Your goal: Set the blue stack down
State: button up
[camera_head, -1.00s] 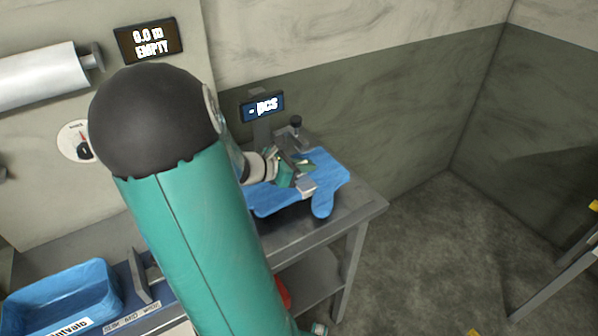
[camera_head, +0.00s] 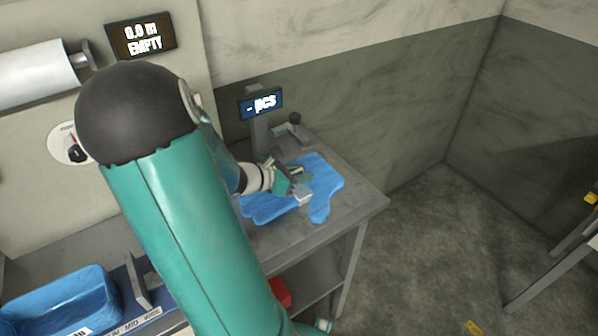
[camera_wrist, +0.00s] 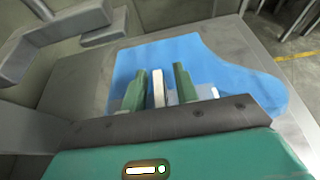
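The blue stack (camera_head: 322,182) is a flat, glove-shaped pile of film on the right part of the grey bench. It looks low against the bench top, but whether all of it touches cannot be told. My gripper (camera_head: 300,192) is at its middle and hides part of it. In the wrist view the blue stack (camera_wrist: 240,75) spreads behind and to the right of my gripper (camera_wrist: 160,85). Its green fingers stand apart with pale bars beside them, and blue shows between them. Whether the stack is clamped is unclear.
The grey bench (camera_head: 365,205) has bare room at its right end, near the edge. A display reading "- pcs" (camera_head: 261,103) stands on a post behind the stack. A blue bin (camera_head: 60,300) is at the lower left. A red object (camera_head: 280,291) is on the lower shelf.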

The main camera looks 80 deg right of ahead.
jog(key=shift+r, duration=0.2)
jog(key=v, duration=1.2)
jog(key=shift+w+a, duration=0.2)
jog(key=shift+w, duration=0.05)
jog(key=w+a+r+m+t+y, duration=0.25)
jog(key=w+a+t, duration=0.2)
jog(key=a, duration=0.55)
jog(key=w+a+r+m+t+y, duration=0.1)
jog(key=w+a+m+t+y, duration=0.3)
jog(key=a, duration=0.7)
jog(key=w+a+r+m+t+y, duration=0.1)
jog(key=a+r+t+y, duration=0.1)
jog(key=a, duration=0.6)
jog(key=w+a+r+m+t+y, duration=0.1)
jog(key=a+r+t, duration=0.3)
jog(key=a, duration=0.4)
jog(key=shift+a+r+m+y, duration=0.3)
jog(key=shift+a+m+y, duration=0.1)
jog(key=shift+m, duration=0.25)
